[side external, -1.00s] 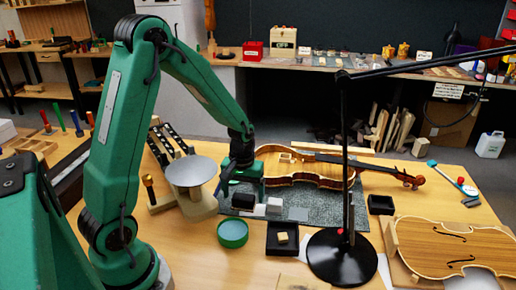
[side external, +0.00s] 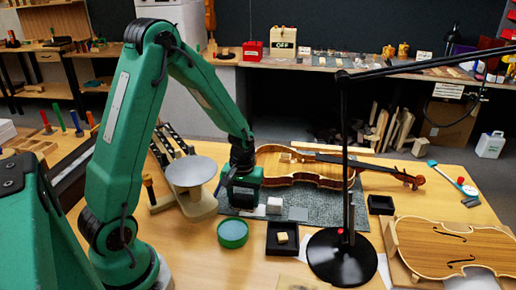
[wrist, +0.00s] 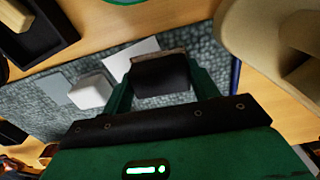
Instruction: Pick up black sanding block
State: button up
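The black sanding block (wrist: 160,76) sits between the two green fingers of my gripper (wrist: 162,74) in the wrist view. A brownish edge shows along its far side. The fingers flank it closely on both sides, and I cannot tell whether they press on it. In the side view my gripper (side external: 242,206) is down at the left end of the grey mat (side external: 300,202). It hides most or all of the block there.
A white block (side external: 274,205) stands just right of my gripper. A round green tin (side external: 232,233) and a black tray (side external: 281,240) are in front. A pale stand with a grey disc (side external: 190,172) is close on the left. A violin body (side external: 300,168) lies behind. A lamp (side external: 343,257) stands to the right.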

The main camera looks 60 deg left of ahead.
aim_at(244, 197)
jog(key=shift+c, duration=0.4)
jog(key=shift+r, duration=0.15)
jog(key=shift+r, duration=0.8)
notch_tip(244, 197, up, 2)
jog(key=shift+r, duration=0.15)
jog(key=s+d+r, duration=0.3)
jog(key=d+r, duration=0.3)
jog(key=d, duration=0.5)
jog(key=shift+d+r, duration=0.15)
jog(key=shift+r, duration=0.25)
